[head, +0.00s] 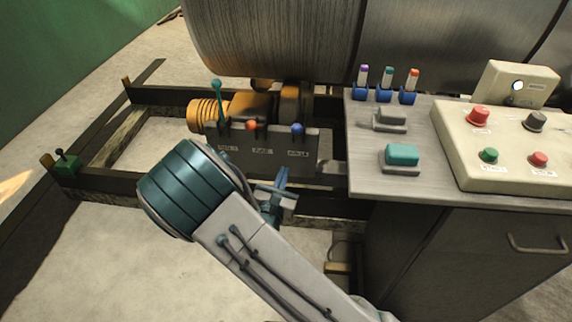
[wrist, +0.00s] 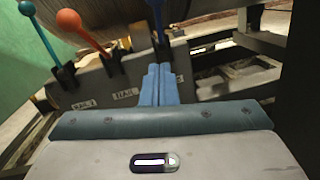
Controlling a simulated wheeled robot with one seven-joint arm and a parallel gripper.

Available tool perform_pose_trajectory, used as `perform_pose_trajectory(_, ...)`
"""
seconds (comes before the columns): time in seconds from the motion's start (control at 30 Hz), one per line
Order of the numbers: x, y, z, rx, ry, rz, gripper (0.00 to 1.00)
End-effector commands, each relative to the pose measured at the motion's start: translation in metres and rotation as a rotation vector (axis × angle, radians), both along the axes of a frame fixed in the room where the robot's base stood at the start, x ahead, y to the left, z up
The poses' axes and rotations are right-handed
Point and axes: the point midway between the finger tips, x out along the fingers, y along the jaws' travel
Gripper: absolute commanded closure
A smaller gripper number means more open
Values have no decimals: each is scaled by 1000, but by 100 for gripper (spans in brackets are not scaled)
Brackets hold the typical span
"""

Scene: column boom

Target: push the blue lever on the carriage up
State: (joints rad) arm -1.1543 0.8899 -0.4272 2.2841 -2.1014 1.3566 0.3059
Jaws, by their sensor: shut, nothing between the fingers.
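The blue lever (head: 297,129) is the rightmost of three levers on the dark carriage panel (head: 270,152). In the head view its knob sits low, close to the panel's top edge. In the wrist view the blue lever (wrist: 157,14) rises from its slot at top centre, its upper end cut off by the frame. My gripper (head: 282,176) is just below and in front of the panel's right part. In the wrist view its blue fingers (wrist: 158,70) are shut and empty, pointing at the foot of the blue lever. I cannot tell whether they touch.
The orange lever (head: 251,126) is left of the blue one, and the teal lever (head: 216,88) stands taller further left. A grey console table (head: 365,170) with switches and a button box (head: 510,150) is close on the right. A large metal drum (head: 275,35) is behind.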

Motion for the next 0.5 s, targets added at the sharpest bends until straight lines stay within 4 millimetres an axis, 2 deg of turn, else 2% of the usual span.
perform_pose_trajectory(0.4,85,-15,5,-1,-2,-1,100)
perform_pose_trajectory(0.5,94,-18,21,1,-2,1,100)
